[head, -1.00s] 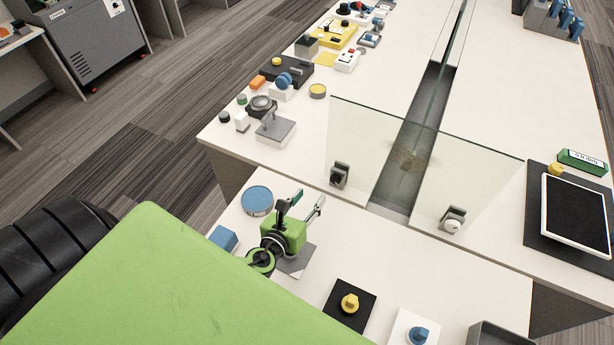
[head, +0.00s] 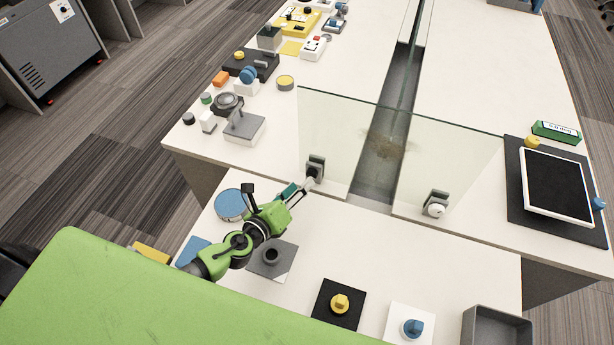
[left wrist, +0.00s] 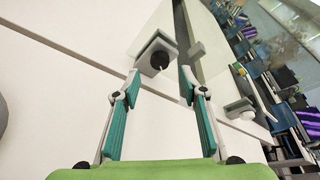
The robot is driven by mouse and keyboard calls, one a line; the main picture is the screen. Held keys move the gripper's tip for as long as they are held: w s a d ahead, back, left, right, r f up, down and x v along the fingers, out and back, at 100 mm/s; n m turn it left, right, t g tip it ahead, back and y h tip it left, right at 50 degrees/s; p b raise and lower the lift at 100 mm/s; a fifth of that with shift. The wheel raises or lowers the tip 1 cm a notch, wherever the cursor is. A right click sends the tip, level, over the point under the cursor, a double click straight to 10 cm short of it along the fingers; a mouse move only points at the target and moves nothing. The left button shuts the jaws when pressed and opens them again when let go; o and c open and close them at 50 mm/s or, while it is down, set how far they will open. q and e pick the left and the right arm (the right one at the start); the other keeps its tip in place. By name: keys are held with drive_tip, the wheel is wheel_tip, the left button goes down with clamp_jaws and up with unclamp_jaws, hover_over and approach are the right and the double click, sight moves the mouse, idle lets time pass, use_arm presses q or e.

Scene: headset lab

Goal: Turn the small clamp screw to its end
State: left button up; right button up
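Two clamps hold the front glass panel (head: 385,135). The left clamp has a small dark screw knob (head: 313,173) on a grey body; the right clamp has a white round knob (head: 436,210). My left gripper (head: 302,187) points at the left clamp, its fingers partly covering it. In the left wrist view, the dark knob (left wrist: 159,60) on its grey clamp (left wrist: 150,46) shows in the gap at the teal fingertips (left wrist: 158,78). The fingers are open and apart, one on each side of the knob, with no visible contact. My right gripper is out of view.
A yellow knob (head: 340,304), a blue knob (head: 412,328) and a grey tray (head: 497,328) stand at the front.

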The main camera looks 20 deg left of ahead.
sight(312, 174)
use_arm(q)
drive_tip(key=shift+x, duration=2.7)
drive_tip(key=c, duration=1.1)
